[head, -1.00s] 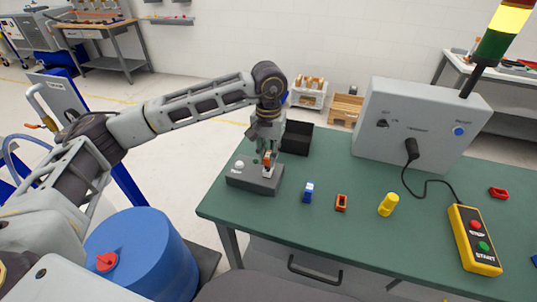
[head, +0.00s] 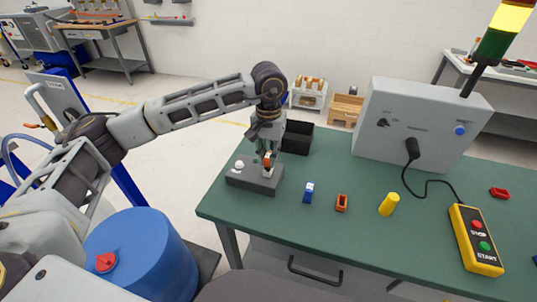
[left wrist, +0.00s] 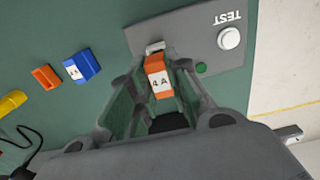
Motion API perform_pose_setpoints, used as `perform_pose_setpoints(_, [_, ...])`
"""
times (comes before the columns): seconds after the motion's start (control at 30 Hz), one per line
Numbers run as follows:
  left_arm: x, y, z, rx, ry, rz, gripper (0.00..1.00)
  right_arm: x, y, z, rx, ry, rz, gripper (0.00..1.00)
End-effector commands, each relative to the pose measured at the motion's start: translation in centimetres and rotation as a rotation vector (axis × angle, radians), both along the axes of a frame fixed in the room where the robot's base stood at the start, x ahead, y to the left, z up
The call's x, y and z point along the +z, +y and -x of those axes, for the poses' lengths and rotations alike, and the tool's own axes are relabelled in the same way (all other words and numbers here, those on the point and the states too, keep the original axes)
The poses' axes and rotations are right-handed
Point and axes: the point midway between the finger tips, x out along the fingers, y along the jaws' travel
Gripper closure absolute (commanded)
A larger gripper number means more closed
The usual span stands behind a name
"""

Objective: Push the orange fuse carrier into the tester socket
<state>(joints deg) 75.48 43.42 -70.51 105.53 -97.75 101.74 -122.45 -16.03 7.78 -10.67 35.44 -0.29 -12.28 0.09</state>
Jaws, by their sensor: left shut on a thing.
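The orange fuse carrier (head: 268,158), with a white label reading 4 A, shows between the fingers in the left wrist view (left wrist: 158,80). My left gripper (head: 266,156) points down and is shut on it. The dark grey tester (head: 245,182) lies under the gripper at the left end of the green table. It has a white TEST button (left wrist: 229,39) and a green light (left wrist: 201,68). The carrier is over the tester's socket end; its lower end is hidden, so I cannot tell how deep it sits. My right gripper is not in view.
A blue fuse carrier (head: 309,192), an orange-rimmed piece (head: 342,203) and a yellow cylinder (head: 389,204) stand right of the tester. A black bin (head: 297,138) is behind it. A grey control box (head: 425,125) and yellow START/STOP pendant (head: 474,240) are farther right.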

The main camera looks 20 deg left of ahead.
Motion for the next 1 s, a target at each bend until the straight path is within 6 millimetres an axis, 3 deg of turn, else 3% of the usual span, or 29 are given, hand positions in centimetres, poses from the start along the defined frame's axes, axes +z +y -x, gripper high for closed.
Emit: perform_pose_setpoints(1.0, [-1.3,0.0,0.0,0.000,0.000,0.000,1.00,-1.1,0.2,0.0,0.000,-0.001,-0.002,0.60])
